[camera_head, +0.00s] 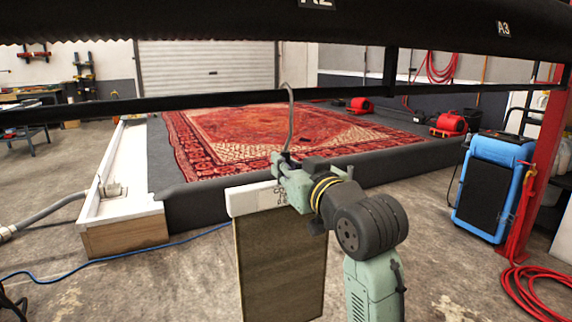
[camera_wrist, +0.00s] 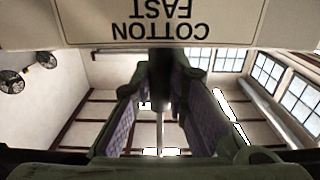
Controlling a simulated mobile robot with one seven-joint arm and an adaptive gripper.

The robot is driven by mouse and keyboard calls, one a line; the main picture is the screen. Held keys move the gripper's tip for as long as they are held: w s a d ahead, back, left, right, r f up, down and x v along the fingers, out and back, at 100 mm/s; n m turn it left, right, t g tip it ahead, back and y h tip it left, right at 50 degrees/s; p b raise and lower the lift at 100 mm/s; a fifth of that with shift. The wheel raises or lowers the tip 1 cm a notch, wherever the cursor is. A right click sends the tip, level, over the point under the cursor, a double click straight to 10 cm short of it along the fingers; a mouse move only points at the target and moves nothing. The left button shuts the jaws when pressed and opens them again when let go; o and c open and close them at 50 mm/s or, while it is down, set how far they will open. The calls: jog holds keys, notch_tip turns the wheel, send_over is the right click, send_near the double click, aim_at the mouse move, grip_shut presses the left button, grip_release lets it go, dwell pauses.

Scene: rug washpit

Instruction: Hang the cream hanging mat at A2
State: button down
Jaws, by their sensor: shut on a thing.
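The mat hangs upright from my gripper (camera_head: 284,164) in the head view. It has a cream header bar (camera_head: 250,198) and a dark olive-brown body (camera_head: 282,265). A grey metal hook (camera_head: 290,115) rises from the header. My gripper is shut on the dark stem at the hook's base; the stem also shows between the fingers in the wrist view (camera_wrist: 162,75). There the header (camera_wrist: 160,22) carries upside-down print, "COTTON FAST". The A2 label (camera_head: 317,3) is on the dark overhead beam, cut by the top edge. The hook tip is below that beam, near the thinner dark rail (camera_head: 200,101).
The A3 label (camera_head: 503,28) is farther right on the beam. A red post (camera_head: 545,150) and a blue machine (camera_head: 490,185) stand at right. A red patterned rug (camera_head: 260,140) lies in the grey-edged pit behind the mat. A blue hose (camera_head: 70,268) crosses the floor at left.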

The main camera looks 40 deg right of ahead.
jog(key=c, duration=1.5)
grip_release()
jog(key=shift+s, duration=0.1)
jog(key=v, duration=1.2)
